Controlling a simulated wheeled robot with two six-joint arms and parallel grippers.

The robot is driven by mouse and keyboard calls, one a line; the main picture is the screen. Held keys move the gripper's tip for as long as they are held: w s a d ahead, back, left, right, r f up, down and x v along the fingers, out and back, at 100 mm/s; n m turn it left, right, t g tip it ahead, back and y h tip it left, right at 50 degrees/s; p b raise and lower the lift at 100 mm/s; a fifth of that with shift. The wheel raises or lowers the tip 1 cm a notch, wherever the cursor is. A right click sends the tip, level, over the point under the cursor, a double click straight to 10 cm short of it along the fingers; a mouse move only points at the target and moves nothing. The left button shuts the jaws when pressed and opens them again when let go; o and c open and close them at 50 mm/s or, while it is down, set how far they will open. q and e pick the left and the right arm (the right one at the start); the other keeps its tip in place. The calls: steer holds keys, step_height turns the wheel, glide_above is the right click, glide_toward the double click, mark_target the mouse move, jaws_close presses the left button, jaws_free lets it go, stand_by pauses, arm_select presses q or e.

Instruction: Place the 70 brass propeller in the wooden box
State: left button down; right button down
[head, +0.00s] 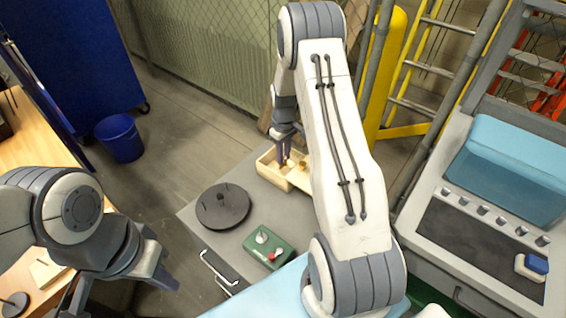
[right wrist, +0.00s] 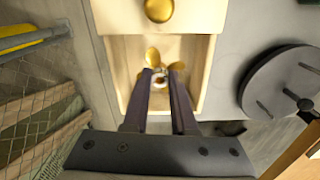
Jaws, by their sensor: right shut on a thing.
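The wooden box (head: 272,179) is a pale open tray on the grey cabinet top, partly hidden behind my right arm in the head view. Its rim and walls also show in the right wrist view (right wrist: 116,75). My right gripper (head: 285,158) points down at the box. In the right wrist view, its fingers (right wrist: 162,72) are shut on a small brass propeller (right wrist: 152,57), over or within the box's open compartment; its exact height is unclear. No number is readable on it. My left gripper (head: 166,277) is at lower left, away from the box; its finger gap is unclear.
A round dark disc with pegs (head: 222,207) and a green control box (head: 268,249) stand on the cabinet near the box. A brass knob or ball (right wrist: 158,10) is at the box's far end. A blue bin (head: 120,138) stands on the floor.

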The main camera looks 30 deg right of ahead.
steer(key=shift+f, duration=1.65)
steer(key=shift+f, duration=0.2)
steer(key=c, duration=0.7)
jaws_free()
